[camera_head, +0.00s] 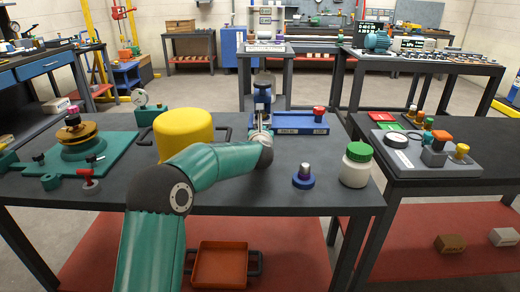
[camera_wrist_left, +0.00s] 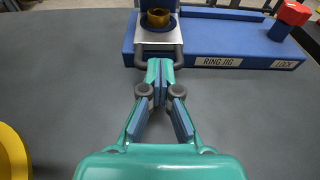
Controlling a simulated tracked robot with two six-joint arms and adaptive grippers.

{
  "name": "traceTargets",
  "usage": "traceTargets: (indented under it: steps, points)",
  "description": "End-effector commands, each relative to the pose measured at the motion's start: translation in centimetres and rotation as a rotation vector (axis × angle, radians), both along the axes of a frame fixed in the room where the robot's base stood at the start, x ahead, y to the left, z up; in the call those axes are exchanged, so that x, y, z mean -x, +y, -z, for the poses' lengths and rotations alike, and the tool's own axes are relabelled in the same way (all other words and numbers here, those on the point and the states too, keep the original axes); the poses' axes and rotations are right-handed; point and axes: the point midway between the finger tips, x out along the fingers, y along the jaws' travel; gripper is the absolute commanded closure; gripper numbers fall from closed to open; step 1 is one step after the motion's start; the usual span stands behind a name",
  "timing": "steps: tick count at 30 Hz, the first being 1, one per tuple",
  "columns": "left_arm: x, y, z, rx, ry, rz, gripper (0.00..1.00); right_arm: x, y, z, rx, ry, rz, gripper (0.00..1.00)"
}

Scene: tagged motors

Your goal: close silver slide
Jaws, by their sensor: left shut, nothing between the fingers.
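The silver slide (camera_wrist_left: 158,36) shows in the left wrist view as a plate with a dark U-shaped handle (camera_wrist_left: 138,61). It sticks out of the near side of the blue ring jig (camera_wrist_left: 215,45), with a brass-coloured ring (camera_wrist_left: 158,18) at its far end. My left gripper (camera_wrist_left: 159,66) is shut and empty, its fingertips at the middle of the handle; I cannot tell whether they touch it. In the head view the ring jig (camera_head: 299,127) lies on the table, and my left gripper (camera_head: 261,124) is at its left end, hiding most of the slide. My right gripper is not in view.
A red knob (camera_head: 319,113) stands at the jig's right end, marked LOCK. A yellow drum (camera_head: 184,133) stands left of my arm. A blue-based knob (camera_head: 303,178) and a green-lidded jar (camera_head: 357,164) stand at the front right. The tabletop between jig and jar is clear.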

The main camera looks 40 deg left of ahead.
Motion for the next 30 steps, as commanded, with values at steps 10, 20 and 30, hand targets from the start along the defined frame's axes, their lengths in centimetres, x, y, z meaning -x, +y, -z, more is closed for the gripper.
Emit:
traceTargets:
  steps: [10,20,30]
  points:
    - [3.0,-3.8,-1.2,0.003,-0.003,0.014,1.0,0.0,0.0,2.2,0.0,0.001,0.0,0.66]
    - [8.3,-7.5,-2.6,0.004,0.0,0.016,1.0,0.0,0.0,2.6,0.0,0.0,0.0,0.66]
    - [10.0,-8.5,-2.9,0.005,0.002,0.014,1.0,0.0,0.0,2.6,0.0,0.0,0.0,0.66]
